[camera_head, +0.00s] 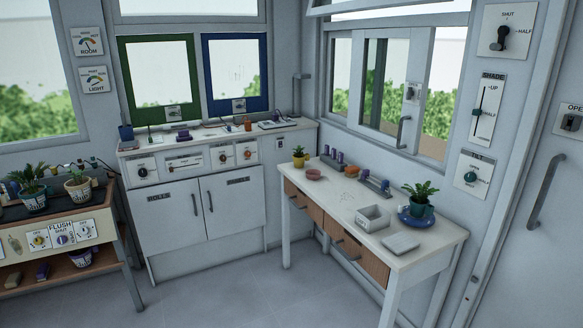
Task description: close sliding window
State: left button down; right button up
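The sliding window (410,60) is in the right wall, above the white table, in a pale grey frame. A sash with a wide upright stile stands near the middle of it, and a vertical grey bar handle (402,132) is low on this stile. A small latch plate (411,92) sits higher on the stile. Greenery shows on both sides of the stile. I cannot tell clearly how wide the opening is. Neither of my grippers is in view.
A white table (345,190) stands below the window, bearing potted plants, a small box (373,218) and a flat pad (401,243). A white cabinet (170,220) and a plant bench (75,205) stand left. The grey floor (240,295) in front is clear.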

aim_at(421, 43)
jog(key=i+j+u, duration=0.1)
jog(key=i, duration=0.85)
jog(key=i+j+u, duration=0.1)
jog(key=i, duration=0.85)
jog(key=j, duration=0.1)
